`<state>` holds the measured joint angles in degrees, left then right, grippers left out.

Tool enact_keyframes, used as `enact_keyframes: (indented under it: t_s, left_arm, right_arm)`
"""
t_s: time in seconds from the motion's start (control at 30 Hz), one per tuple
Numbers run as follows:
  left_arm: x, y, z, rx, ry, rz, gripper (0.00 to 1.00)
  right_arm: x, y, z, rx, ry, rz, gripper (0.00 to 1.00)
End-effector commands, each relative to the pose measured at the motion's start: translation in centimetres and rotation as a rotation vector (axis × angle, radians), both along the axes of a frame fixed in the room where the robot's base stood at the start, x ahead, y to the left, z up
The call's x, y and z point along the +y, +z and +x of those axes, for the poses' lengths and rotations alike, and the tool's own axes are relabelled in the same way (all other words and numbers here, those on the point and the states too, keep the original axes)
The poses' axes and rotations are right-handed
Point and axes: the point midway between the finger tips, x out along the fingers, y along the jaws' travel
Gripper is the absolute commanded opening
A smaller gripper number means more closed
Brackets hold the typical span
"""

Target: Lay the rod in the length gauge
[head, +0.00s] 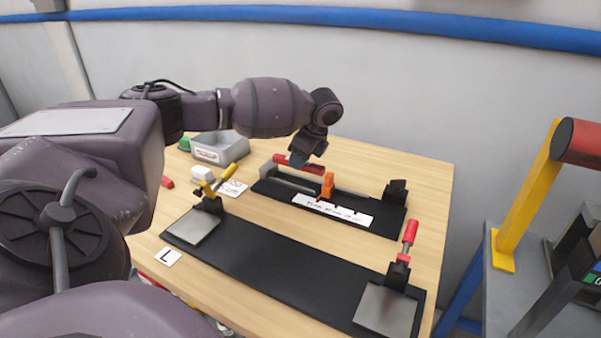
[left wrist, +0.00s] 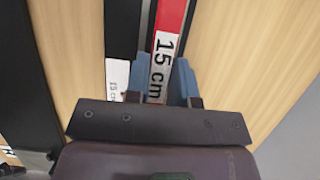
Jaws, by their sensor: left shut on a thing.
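The rod (head: 312,169) is red with a white "15 cm" label; it also shows in the left wrist view (left wrist: 168,40). My left gripper (head: 299,160) is shut on it, with a blue finger on each side (left wrist: 163,85). The length gauge (head: 381,216) is a black base with a grey rail at its left, an orange slider (head: 327,185), a white scale strip (head: 333,211) and a black end block (head: 396,191). The rod is at the gauge's back left, along the rail. I cannot tell whether it touches the gauge. My right gripper is not in view.
A long black fixture (head: 275,262) with grey plates and two clamps, yellow-handled (head: 229,173) and red-handled (head: 409,233), lies in front. A grey bin (head: 220,147), a white block (head: 201,173) and a small red piece (head: 167,182) are at left. The table's right back is clear.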

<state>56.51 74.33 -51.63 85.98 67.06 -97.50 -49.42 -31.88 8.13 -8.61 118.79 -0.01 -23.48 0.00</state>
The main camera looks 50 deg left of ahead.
Motion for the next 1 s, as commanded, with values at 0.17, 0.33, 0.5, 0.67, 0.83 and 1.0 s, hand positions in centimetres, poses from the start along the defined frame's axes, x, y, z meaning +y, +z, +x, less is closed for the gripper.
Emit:
enact_keyframes:
  t_s: [0.17,0.33,0.5,0.67,0.83,1.0]
  left_arm:
    - [0.0,-3.4,0.0,0.007,0.0,0.0,0.0]
    - [0.0,-4.0,0.0,0.002,0.001,-0.001,0.0]
    - [0.0,-3.9,0.0,0.001,0.0,0.0,0.0]
    - [0.0,-4.3,0.0,0.001,0.001,-0.002,0.0]
    - [0.0,-4.7,0.0,0.002,0.0,-0.001,0.0]
    - [-0.1,-5.2,-0.1,0.003,-0.001,-0.001,0.0]
  right_arm:
    - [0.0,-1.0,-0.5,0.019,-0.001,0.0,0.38]
    - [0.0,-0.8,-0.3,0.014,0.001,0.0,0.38]
    - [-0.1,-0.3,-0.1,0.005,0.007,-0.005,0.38]
    - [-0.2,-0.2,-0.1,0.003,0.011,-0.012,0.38]
    - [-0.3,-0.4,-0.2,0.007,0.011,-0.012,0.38]
    - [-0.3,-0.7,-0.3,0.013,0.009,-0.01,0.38]
